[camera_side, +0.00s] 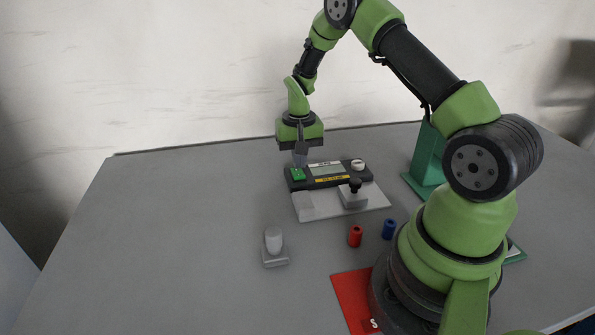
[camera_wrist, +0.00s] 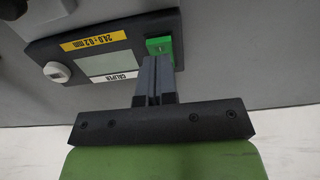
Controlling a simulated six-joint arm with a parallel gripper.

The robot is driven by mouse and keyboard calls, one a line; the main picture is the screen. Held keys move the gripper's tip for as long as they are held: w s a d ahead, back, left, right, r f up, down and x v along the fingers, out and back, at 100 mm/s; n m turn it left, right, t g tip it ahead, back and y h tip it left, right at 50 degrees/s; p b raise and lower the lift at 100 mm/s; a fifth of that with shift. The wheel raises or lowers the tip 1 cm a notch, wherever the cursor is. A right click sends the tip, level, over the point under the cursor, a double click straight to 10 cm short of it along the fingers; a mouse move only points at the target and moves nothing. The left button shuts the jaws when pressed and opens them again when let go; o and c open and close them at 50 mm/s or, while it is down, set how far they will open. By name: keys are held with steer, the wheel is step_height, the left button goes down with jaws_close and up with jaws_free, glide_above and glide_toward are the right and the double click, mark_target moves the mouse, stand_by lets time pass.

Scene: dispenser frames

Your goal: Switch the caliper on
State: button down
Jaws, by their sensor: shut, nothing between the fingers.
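The caliper (camera_side: 328,170) is a dark unit with a grey display and a yellow label, at the back of a light grey plate (camera_side: 318,206). Its green button (camera_side: 298,175) is at the left end in the side view. In the wrist view the caliper (camera_wrist: 118,40) shows upside down, with the green button (camera_wrist: 160,46) at its right end and a white knob (camera_wrist: 57,72) at its left. My gripper (camera_side: 300,160) points down with its fingers together and empty. In the wrist view the fingertips (camera_wrist: 158,62) overlap the button; I cannot tell whether they touch it.
A small block with a black knob (camera_side: 354,187) sits on the plate. A red cylinder (camera_side: 355,236) and a blue cylinder (camera_side: 389,229) stand in front. A green stand (camera_side: 427,158) is at right. The left table is clear.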

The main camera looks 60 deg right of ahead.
mark_target(299, 174)
steer(key=shift+f, duration=1.25)
stand_by(1.0)
steer(key=shift+r, duration=3.5)
